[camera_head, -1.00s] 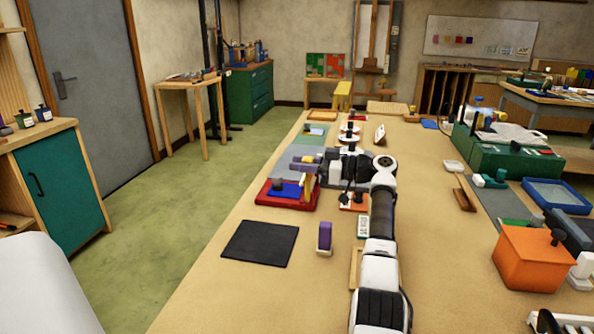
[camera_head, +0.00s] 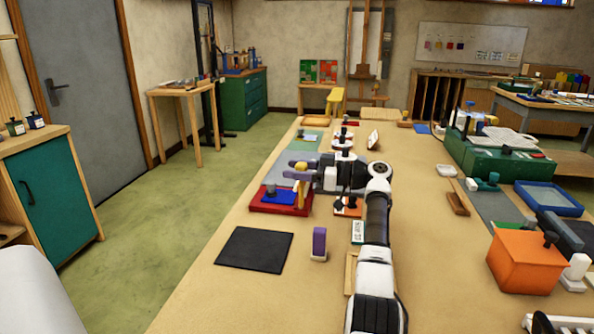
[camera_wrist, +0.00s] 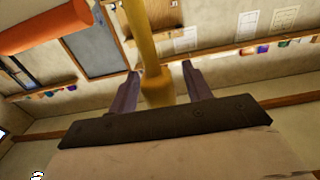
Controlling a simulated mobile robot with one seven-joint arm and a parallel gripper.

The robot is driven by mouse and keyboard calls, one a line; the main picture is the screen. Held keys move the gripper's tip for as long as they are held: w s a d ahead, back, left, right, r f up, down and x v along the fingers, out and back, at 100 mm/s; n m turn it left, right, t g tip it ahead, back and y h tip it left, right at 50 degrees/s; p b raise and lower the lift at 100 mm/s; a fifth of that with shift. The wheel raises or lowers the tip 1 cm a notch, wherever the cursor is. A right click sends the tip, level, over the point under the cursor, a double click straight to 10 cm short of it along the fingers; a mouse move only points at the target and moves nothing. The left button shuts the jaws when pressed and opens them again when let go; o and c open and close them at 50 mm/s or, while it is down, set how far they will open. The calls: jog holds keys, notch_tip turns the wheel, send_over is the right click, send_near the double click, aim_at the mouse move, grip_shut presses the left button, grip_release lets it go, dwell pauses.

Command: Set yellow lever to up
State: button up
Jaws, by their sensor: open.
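In the wrist view, the yellow lever (camera_wrist: 146,45) runs down from the top edge and ends in a thicker part between my fingers. My gripper (camera_head: 296,165) has two purple fingers, level and pointing left in the head view, one on each side of the lever's upper part. In the wrist view, my gripper (camera_wrist: 160,88) is open, with gaps visible beside the lever. The lever's foot is partly hidden.
A blue block (camera_head: 277,195) with a dark knob lies in the red tray. A black mat (camera_head: 254,250) and a purple block (camera_head: 319,243) are nearer. An orange box (camera_head: 527,261) stands at the right.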

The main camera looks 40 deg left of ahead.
jog(key=b+v, duration=0.3)
jog(key=v, duration=1)
jog(key=shift+w+d, duration=0.15)
jog(key=shift+d, duration=0.15)
